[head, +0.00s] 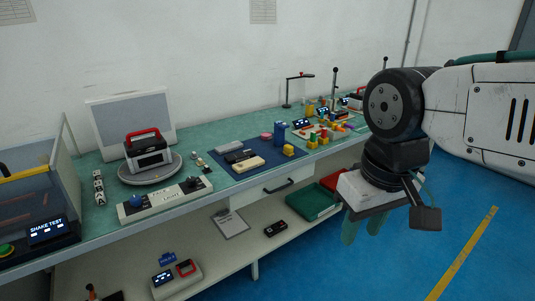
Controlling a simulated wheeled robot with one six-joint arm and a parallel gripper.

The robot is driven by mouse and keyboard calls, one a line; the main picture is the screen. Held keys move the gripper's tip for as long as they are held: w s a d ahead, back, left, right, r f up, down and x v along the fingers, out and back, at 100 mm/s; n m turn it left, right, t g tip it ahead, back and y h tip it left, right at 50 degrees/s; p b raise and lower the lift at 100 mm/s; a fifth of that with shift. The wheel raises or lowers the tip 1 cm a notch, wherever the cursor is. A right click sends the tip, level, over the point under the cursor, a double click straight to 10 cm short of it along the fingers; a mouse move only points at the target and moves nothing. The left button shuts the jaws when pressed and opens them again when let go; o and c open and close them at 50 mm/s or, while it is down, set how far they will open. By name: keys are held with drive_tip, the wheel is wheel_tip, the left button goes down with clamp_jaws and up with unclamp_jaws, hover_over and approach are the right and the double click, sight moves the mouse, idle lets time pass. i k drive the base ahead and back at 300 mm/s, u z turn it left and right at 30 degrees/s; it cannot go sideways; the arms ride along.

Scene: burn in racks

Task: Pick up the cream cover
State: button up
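A cream block-like piece (248,164), which looks like the cream cover, lies on the dark blue mat (223,168) on the long green-topped bench. A dark piece (238,155) lies just behind it, and a pale grey piece (230,145) lies behind that. My gripper (362,232) hangs at the right, in front of the bench and well away from the cream piece. Its two green fingers point down, stand apart and have nothing visible between them.
A device with a red handle (147,147) stands on a round grey plate at the left. Yellow pieces (288,150) and a blue cylinder (280,132) stand near the mat. A green tray (313,201) sits on the lower shelf. Blue floor is clear in front.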

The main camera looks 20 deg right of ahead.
sight(243, 166)
drive_tip(key=k, duration=0.65)
drive_tip(key=z, duration=0.7)
drive_tip(key=i, duration=1.6)
drive_tip(key=u, duration=0.85)
drive_tip(key=i, duration=0.75)
drive_tip(key=u, duration=0.9)
